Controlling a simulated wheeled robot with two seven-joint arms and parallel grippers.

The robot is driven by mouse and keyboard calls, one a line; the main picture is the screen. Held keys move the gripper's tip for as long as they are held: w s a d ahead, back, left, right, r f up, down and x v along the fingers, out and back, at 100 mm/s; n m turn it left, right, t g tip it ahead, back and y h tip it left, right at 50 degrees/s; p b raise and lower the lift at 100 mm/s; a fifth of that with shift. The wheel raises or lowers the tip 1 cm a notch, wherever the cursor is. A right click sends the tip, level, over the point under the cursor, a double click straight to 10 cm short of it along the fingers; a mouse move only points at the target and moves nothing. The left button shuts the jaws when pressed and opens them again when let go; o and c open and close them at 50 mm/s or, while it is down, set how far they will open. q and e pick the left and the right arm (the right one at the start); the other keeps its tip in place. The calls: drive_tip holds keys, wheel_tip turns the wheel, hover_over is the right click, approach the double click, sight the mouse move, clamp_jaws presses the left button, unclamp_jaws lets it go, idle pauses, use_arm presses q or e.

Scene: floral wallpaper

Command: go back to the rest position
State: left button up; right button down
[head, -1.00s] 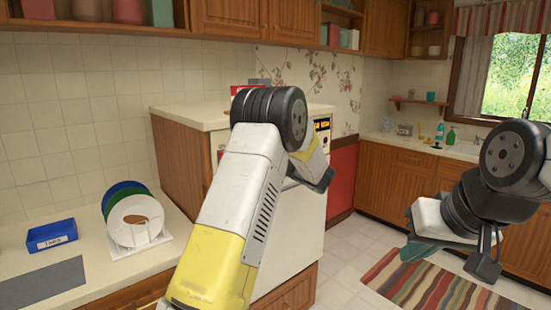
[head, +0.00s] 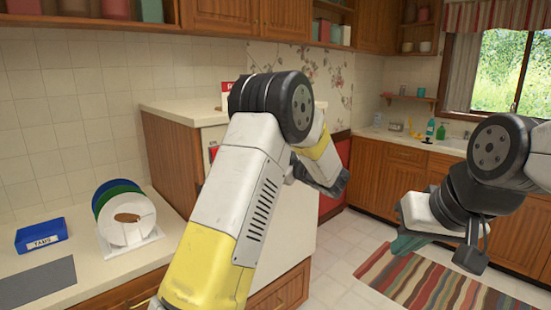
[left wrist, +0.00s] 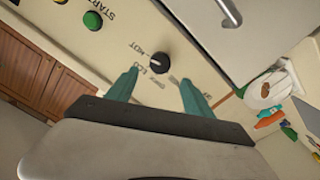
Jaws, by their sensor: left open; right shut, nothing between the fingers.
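My left arm (head: 225,220) rises across the middle of the head view and bends at a black joint, its far end in front of the white appliance; its fingers are hidden there. In the left wrist view my left gripper (left wrist: 159,76) shows two teal fingers spread apart with nothing between them. They point at a panel with a black knob (left wrist: 160,62); whether they touch it I cannot tell. My right gripper (head: 412,243) is at the right of the head view, its teal fingers shut and empty above the floor.
A white appliance (head: 280,250) stands behind my left arm. The left counter holds a blue tray (head: 42,236) labelled TABS and a rack of plates (head: 127,222). A striped rug (head: 430,290) lies on the floor at right. A sink counter (head: 400,141) runs along the back.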

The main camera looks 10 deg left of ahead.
use_arm(q)
wheel_tip(320, 180, up, 9)
drive_tip(key=d+m+t+h, duration=0.2)
drive_tip(key=m+t+h, duration=0.3)
drive_tip(key=h, duration=0.4)
drive_tip(key=s+d+r+m+g+h, duration=0.2)
drive_tip(key=s+d+m+h, duration=0.2)
drive_tip(key=s+m+h, duration=0.4)
drive_tip(key=s+a+f+m+g, duration=0.1)
drive_tip(key=s+f+g, duration=0.1)
drive_tip(key=s, duration=0.8)
drive_tip(key=s+a+f+m+g, duration=0.1)
drive_tip(key=s+f+g, duration=0.2)
drive_tip(key=s, duration=0.8)
drive_tip(key=s+a+f+m+g, duration=0.1)
drive_tip(key=s+a+f+g, duration=0.1)
drive_tip(key=s+f, duration=0.4)
drive_tip(key=s, duration=0.4)
drive_tip(key=shift+s+f+m+g+y, duration=0.25)
drive_tip(key=shift+m+g+y, duration=0.05)
drive_tip(key=shift+m+g, duration=0.1)
drive_tip(key=shift+c, duration=0.2)
